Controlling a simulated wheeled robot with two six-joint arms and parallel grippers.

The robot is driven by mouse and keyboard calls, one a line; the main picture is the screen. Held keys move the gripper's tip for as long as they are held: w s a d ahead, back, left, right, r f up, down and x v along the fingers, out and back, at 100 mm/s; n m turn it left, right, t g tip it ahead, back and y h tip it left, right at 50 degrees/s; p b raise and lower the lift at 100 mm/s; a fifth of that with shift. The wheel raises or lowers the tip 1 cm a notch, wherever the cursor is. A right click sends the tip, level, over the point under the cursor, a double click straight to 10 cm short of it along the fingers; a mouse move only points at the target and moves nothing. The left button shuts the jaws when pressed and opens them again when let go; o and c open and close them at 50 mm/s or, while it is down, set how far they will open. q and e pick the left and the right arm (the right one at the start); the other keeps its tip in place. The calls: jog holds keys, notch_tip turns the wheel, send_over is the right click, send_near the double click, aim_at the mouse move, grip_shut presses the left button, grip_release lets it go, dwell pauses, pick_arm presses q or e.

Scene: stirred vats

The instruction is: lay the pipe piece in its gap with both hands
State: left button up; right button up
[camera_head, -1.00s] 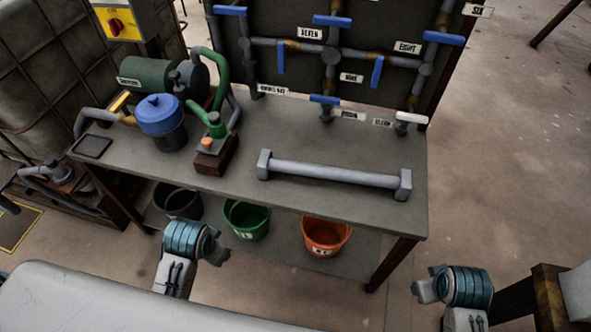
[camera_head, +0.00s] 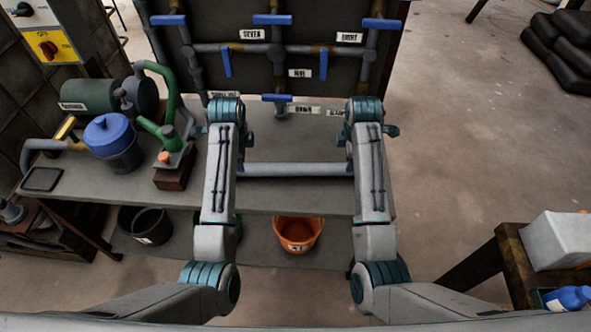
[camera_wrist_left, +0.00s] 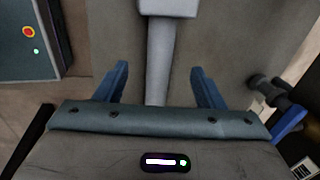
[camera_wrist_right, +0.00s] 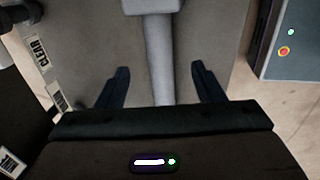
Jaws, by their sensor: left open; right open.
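The grey pipe piece (camera_head: 296,170) lies level across the workbench (camera_head: 290,199), and its ends are hidden behind my forearms in the head view. The left wrist view shows the pipe (camera_wrist_left: 159,60) running between the spread fingers of my left gripper (camera_wrist_left: 160,86), with a grey end block at the top. The right wrist view shows the same with the pipe (camera_wrist_right: 160,55) between the open fingers of my right gripper (camera_wrist_right: 161,86). Neither gripper is closed on it. I cannot make out the gap for certain.
A dark panel (camera_head: 230,80) with pipes and blue-handled valves stands behind the bench. A blue-lidded pot (camera_head: 112,140) and a green hand pump (camera_head: 170,145) stand to the left. An orange bucket (camera_head: 298,234) is below. Floor at right is open before a wooden stand (camera_head: 510,262).

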aim_at(246, 167)
pick_arm(q)
jog(key=shift+f, duration=0.1)
pick_arm(e)
jog(key=shift+f, duration=0.1)
pick_arm(q)
jog(key=f, duration=0.3)
jog(key=w+f, duration=0.1)
jog(key=f, duration=0.3)
jog(key=w+f, duration=0.1)
jog(key=f, duration=0.2)
jog(key=shift+w+f, duration=0.1)
jog(key=shift+f, duration=0.15)
pick_arm(e)
jog(key=f, duration=0.3)
jog(key=w+f, duration=0.1)
jog(key=f, duration=0.3)
jog(key=w+f, duration=0.1)
jog(key=f, duration=0.2)
jog(key=shift+w+f, duration=0.1)
jog(key=shift+f, duration=0.1)
pick_arm(q)
grip_shut()
pick_arm(e)
grip_shut()
